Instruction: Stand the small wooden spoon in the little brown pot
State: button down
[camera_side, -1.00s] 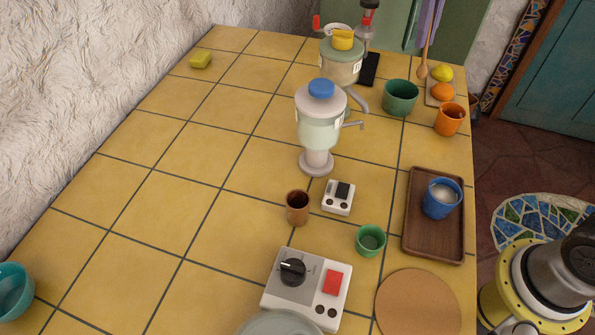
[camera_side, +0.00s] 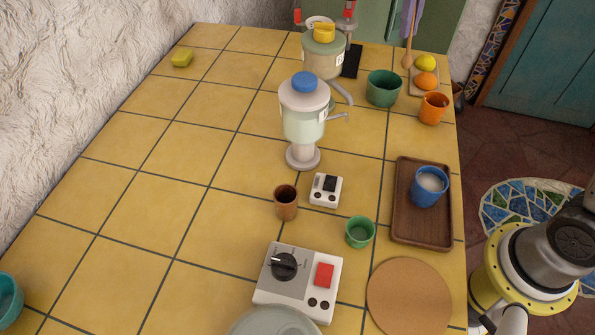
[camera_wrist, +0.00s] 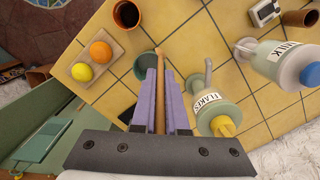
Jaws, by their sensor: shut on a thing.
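My gripper (camera_wrist: 161,75), with lilac fingers, is shut on the small wooden spoon (camera_wrist: 160,92). In the side view the spoon (camera_side: 408,48) hangs roughly upright at the far right of the counter, by the fruit; its free end points down. The upper part is hidden by the lilac finger and cut off by the frame. The little brown pot (camera_side: 286,202) stands upright near the middle of the counter, well away from the spoon. It also shows at the top right of the wrist view (camera_wrist: 299,18). Its dark opening is empty as far as I see.
A dispenser with a blue lid (camera_side: 304,120) and another with a yellow lid (camera_side: 323,58) stand between spoon and pot. A green cup (camera_side: 383,88), an orange cup (camera_side: 433,108) and a fruit board (camera_side: 417,73) are near the spoon. A white switch box (camera_side: 325,190) adjoins the pot.

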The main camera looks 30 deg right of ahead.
notch_tip(320, 180, up, 13)
jog(key=shift+f, duration=0.2)
jog(key=s+a+n+t, duration=0.15)
jog(key=s+a, duration=0.25)
jog(key=a, duration=0.7)
jog(key=s+a+n, duration=0.3)
jog(key=s+a, duration=0.1)
jog(key=a, duration=0.7)
jog(key=s+a+n+t, duration=0.15)
jog(key=s+a, duration=0.25)
jog(key=a, duration=0.8)
notch_tip(320, 180, down, 22)
jog(key=shift+w+d+f+n+g+y, duration=0.2)
jog(key=shift+w+d+n+g+y, duration=0.1)
jog(key=shift+n+g, duration=0.1)
jog(key=shift+a, duration=0.1)
